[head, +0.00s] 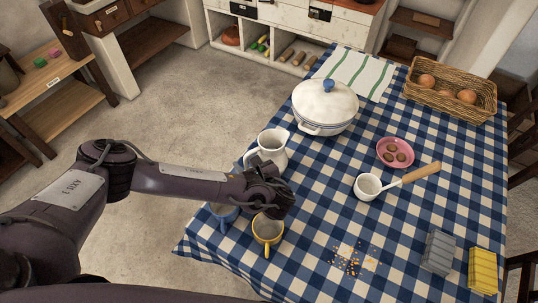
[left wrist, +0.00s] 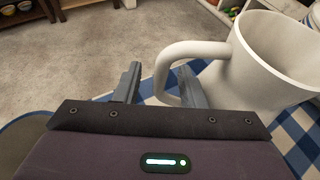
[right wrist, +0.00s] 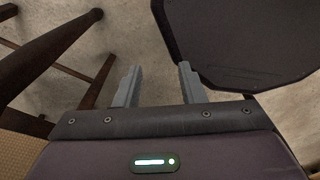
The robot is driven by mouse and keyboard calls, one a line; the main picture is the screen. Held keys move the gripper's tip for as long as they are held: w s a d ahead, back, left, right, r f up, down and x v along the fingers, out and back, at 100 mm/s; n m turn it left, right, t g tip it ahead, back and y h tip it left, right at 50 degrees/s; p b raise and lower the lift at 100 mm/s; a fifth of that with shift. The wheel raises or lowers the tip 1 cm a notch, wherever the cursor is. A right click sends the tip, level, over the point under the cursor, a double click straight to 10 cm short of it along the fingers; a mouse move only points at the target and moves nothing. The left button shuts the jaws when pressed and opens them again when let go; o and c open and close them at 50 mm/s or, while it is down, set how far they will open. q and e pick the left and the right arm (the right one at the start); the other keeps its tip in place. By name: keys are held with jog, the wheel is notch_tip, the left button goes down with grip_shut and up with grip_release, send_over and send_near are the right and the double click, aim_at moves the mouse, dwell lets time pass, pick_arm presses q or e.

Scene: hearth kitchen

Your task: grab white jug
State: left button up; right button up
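The white jug (head: 273,146) stands upright on the checked table near its left edge, beside the lidded pot. In the left wrist view the jug (left wrist: 275,60) fills the right side, with its handle (left wrist: 190,50) reaching left. My left gripper (left wrist: 158,84) is open at the handle. The handle's outer bar lies between the fingers, and the right finger appears to be inside the loop. A gap shows between the left finger and the handle. My right gripper (right wrist: 158,82) is open and empty, above the floor.
A blue mug (head: 224,213) and a yellow mug (head: 268,230) stand close below my left wrist. The lidded pot (head: 324,104) is just behind the jug.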

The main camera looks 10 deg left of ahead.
pick_arm(q)
jog(key=shift+w+a, duration=0.1)
jog(key=c, duration=0.7)
grip_shut()
pick_arm(e)
jog(key=shift+w+a, duration=0.1)
jog(key=shift+w, duration=0.45)
